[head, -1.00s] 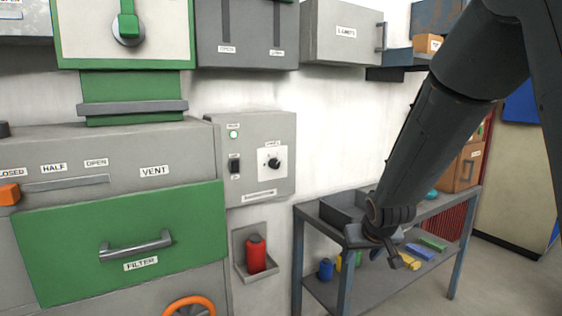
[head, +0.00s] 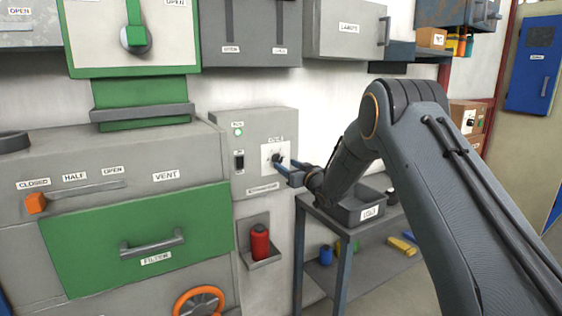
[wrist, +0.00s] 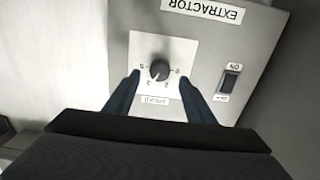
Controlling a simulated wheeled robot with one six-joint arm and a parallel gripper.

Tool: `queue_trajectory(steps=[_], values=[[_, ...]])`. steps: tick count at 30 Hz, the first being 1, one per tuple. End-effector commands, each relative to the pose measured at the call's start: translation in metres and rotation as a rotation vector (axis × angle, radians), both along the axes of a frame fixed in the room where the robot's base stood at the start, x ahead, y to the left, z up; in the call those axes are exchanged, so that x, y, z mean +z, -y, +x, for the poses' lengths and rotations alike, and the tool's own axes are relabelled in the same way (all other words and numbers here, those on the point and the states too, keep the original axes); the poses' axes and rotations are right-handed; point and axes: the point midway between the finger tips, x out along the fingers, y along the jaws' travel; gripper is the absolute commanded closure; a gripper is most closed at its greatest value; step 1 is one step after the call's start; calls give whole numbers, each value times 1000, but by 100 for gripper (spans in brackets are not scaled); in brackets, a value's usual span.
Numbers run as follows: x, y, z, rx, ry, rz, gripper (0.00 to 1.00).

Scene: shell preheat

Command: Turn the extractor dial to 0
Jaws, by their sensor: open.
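The extractor dial is a small dark round knob (wrist: 160,70) on a white square plate (wrist: 174,48) with numbers round it. The plate sits on a grey control box (head: 259,128) on the wall in the head view. In the wrist view the box's EXTRACTOR label and the numbers appear upside down. My gripper (wrist: 160,85) is open, its two blue fingers on either side of the plate's near part, just short of the knob or around its edge. I cannot tell if they touch it. In the head view the fingertips reach the dial from the right.
A dark switch (head: 239,160) and a green lamp (head: 238,132) are beside the dial on the box. A red canister (head: 260,242) sits in a holder below. A grey bin (head: 362,207) stands on the shelf table beneath my forearm. Green filter drawer (head: 95,240) is at left.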

Motion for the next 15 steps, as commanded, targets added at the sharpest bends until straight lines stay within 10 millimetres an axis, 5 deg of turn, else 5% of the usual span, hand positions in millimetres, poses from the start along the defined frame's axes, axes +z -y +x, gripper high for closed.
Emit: queue_trajectory(steps=[15], values=[[0, -26, 39, -1, 0, -1, 50]])
